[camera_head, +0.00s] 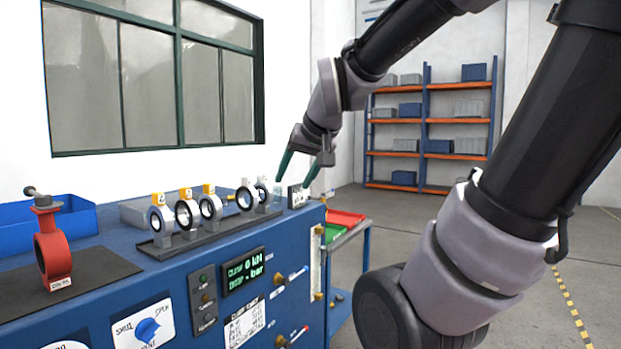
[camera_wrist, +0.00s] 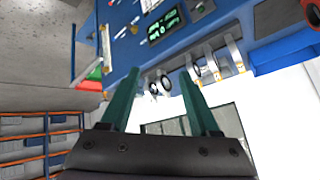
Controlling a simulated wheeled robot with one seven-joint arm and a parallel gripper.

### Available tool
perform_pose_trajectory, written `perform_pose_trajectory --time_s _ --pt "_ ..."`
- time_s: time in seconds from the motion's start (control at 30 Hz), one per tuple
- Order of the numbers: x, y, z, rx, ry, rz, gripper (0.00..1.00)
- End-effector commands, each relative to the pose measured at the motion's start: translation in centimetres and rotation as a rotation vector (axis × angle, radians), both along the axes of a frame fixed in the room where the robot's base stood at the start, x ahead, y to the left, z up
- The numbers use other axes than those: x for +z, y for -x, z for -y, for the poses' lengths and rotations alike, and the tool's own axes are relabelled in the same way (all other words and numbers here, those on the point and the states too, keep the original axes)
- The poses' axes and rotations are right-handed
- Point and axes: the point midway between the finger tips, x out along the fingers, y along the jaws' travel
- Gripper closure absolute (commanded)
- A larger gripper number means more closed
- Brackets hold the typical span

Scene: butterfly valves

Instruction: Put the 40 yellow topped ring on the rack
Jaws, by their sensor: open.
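Several pale rings with dark inner rims stand upright in a row on the dark rack (camera_head: 225,232) on the blue bench. Three with yellow tops are on the left: a left one (camera_head: 153,222), a middle one (camera_head: 180,217) and a right one (camera_head: 204,210). Size marks are too small to read, so I cannot tell which is the 40. My gripper (camera_head: 298,170) is open and empty above the bench's right end, its green fingers pointing down; it also shows in the wrist view (camera_wrist: 160,88).
A small white block (camera_head: 297,197) with a dark face stands below my gripper. A red valve body (camera_head: 53,250) stands on a dark mat at left, before a blue bin (camera_head: 80,222). Red and green trays (camera_head: 345,218) sit on a side cart. Shelves (camera_head: 430,130) stand far behind.

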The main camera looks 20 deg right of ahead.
Motion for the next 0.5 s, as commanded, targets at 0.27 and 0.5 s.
perform_pose_trajectory --time_s 0.27,0.5 --pt "0.7 7.2 0.3 -0.052 -0.128 -0.13 0.38" --pt "0.6 7.5 0.3 -0.054 -0.135 -0.14 0.38"
